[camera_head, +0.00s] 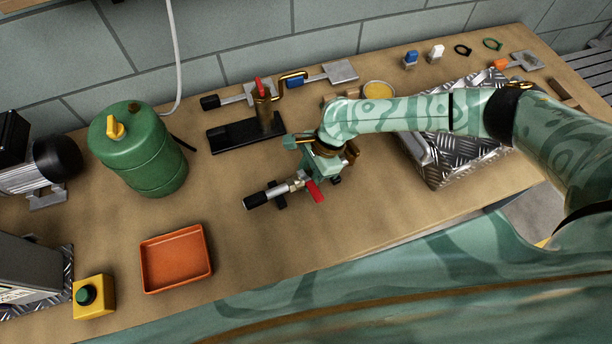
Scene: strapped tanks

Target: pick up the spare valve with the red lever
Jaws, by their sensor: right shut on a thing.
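The spare valve (280,193) has a black end, a metal body and a red lever (315,191). It lies roughly level near the middle of the table. My right gripper (309,178) reaches it from above and behind and is shut on it. The gripper and wrist hide part of the valve body. Small black pieces show beneath the valve; I cannot tell whether it still touches them. My left gripper is not in view.
A brass fitting with another red lever (261,89) stands on a black base (229,136) behind. A green tank (139,150) stands left. An orange tray (177,262) and a yellow button box (94,297) are at front left. A tread-plate box (448,160) lies under my right arm.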

